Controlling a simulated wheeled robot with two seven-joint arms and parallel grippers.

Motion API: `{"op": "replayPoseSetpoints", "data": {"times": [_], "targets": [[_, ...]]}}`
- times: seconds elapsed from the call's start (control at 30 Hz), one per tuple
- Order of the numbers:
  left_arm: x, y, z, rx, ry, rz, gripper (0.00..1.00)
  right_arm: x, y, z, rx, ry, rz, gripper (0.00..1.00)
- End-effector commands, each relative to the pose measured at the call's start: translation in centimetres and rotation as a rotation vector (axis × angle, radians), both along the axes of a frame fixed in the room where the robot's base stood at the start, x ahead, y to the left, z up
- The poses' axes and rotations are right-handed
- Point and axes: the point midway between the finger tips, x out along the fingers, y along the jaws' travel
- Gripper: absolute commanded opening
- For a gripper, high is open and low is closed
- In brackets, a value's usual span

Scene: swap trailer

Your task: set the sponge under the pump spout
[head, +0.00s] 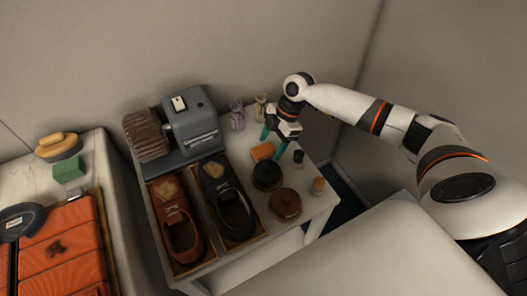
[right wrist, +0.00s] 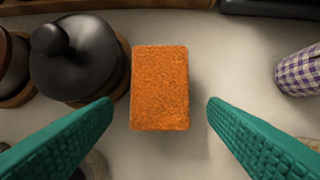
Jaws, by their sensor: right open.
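The orange sponge (head: 262,151) is a rectangular block lying on the white table beside a black round pot. In the right wrist view the sponge (right wrist: 160,88) lies flat, between and beyond my fingertips. My right gripper (head: 273,144) is above the sponge, its teal fingers pointing down. In the right wrist view the open gripper (right wrist: 160,105) shows a gap on each side of the sponge and holds nothing. I cannot clearly make out a pump spout in either view. My left gripper is out of view.
A black knobbed pot (right wrist: 78,57) stands close left of the sponge; a purple checked object (right wrist: 299,71) stands at right.

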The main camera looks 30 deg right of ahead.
Motion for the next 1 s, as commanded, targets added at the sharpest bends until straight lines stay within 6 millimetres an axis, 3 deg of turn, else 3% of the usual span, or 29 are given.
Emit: {"op": "replayPoseSetpoints", "data": {"times": [0.33,0.6,0.67,0.87,1.0], "targets": [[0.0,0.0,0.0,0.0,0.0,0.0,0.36,0.0,0.4,-0.9,0.0,0.0,0.0,0.66],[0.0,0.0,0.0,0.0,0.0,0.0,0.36,0.0,0.3,-0.9,0.0,0.0,0.0,0.21],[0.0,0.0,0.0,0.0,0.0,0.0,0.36,0.0,0.3,-0.8,0.0,0.0,0.0,0.16],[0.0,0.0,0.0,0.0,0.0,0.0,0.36,0.0,0.3,-0.7,0.0,-0.001,0.001,0.16],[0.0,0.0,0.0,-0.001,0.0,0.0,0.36,0.1,0.4,0.7,0.0,-0.004,0.003,0.16]]}}
